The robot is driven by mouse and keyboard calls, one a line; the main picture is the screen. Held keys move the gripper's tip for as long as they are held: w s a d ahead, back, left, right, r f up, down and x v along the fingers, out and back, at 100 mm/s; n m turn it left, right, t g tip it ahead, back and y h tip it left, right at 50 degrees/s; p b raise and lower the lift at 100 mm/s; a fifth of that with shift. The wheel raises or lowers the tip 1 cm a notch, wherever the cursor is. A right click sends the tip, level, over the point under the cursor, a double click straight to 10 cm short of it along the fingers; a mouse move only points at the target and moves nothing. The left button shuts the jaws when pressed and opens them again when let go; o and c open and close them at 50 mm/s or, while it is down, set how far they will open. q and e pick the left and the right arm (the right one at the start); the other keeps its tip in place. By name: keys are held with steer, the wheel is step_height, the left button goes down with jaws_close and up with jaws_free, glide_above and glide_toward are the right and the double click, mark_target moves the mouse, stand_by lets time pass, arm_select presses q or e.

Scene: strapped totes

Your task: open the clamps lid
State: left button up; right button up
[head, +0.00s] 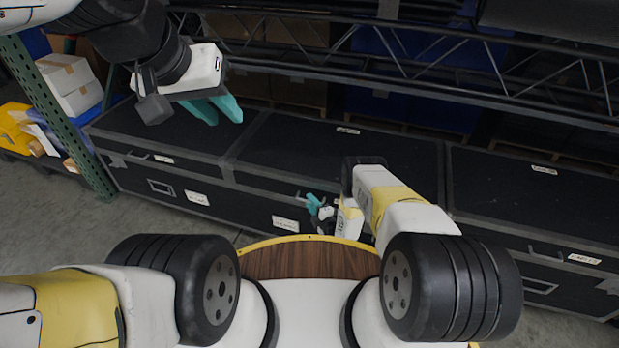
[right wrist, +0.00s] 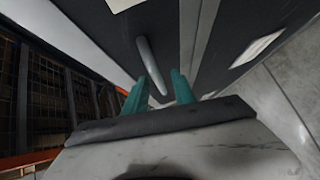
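Black cases with grey edging stand in a row; the middle case (head: 320,148) has a closed lid. My right gripper (head: 314,203) is at the front of the middle case, near the lid seam. In the right wrist view its teal fingers (right wrist: 161,76) are apart. A grey bar-shaped clamp or handle (right wrist: 147,58) lies between them in the picture, closer to the left finger; I cannot tell whether it touches. My left gripper (head: 225,120) hangs above the left case (head: 180,132), its teal fingers apart and empty.
A right case (head: 535,195) adjoins the middle one. Metal shelving with truss beams (head: 450,80) runs behind and above the cases. A green rack post (head: 65,125) and cardboard boxes (head: 70,85) stand at the left. Grey floor (head: 65,225) shows in front.

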steer(key=shift+w+a+f, duration=0.1)
steer(key=shift+w+a, duration=0.15)
steer(key=shift+w, duration=0.25)
steer(key=shift+c, duration=0.2)
jaws_close()
stand_by(1.0)
